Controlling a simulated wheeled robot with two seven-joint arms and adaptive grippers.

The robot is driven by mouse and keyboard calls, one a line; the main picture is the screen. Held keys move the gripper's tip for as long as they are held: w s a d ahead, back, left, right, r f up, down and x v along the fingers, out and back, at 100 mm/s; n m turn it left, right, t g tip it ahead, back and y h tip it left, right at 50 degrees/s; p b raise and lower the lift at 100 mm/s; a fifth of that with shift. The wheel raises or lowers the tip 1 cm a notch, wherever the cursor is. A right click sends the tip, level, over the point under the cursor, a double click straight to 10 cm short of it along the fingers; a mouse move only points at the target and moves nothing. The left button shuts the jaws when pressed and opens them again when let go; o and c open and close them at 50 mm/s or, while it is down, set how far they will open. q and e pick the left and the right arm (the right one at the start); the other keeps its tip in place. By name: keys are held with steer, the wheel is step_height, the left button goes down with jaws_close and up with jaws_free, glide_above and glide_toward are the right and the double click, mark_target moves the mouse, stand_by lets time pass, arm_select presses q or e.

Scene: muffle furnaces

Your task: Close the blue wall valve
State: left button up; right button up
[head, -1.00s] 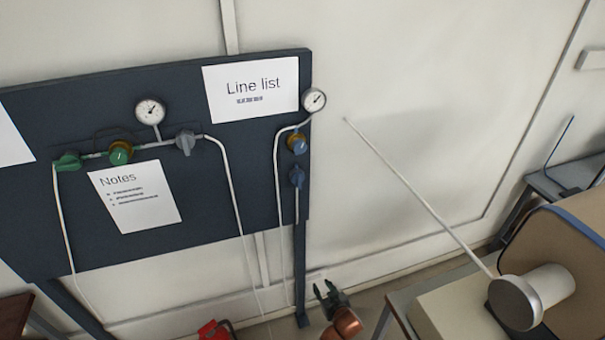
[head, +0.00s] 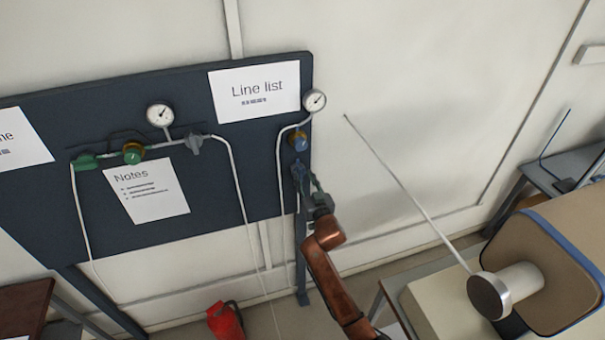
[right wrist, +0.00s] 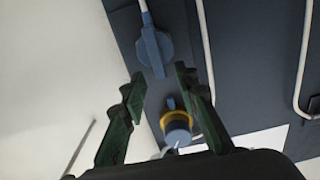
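The blue wall valve (head: 298,174) is on the right edge of the dark panel, below a regulator with a blue knob (head: 299,142). In the right wrist view the valve (right wrist: 153,50) shows a flat blue handle lying roughly in line with its pipe. My right gripper (head: 312,184) is beside the valve and partly overlaps it in the head view. In the wrist view its green fingers (right wrist: 159,80) are open and empty, with the handle's lower end near the gap between the tips; contact cannot be told. My left gripper is not in view.
A grey valve (head: 194,143), a green valve (head: 85,161) and another regulator (head: 133,153) sit further left on the panel (head: 60,225). A gauge (head: 315,100) is above the blue-knob regulator. A red extinguisher-like object (head: 225,320) stands below.

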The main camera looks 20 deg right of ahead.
steer(key=shift+w, duration=1.05)
steer(key=shift+c, duration=0.7)
jaws_close()
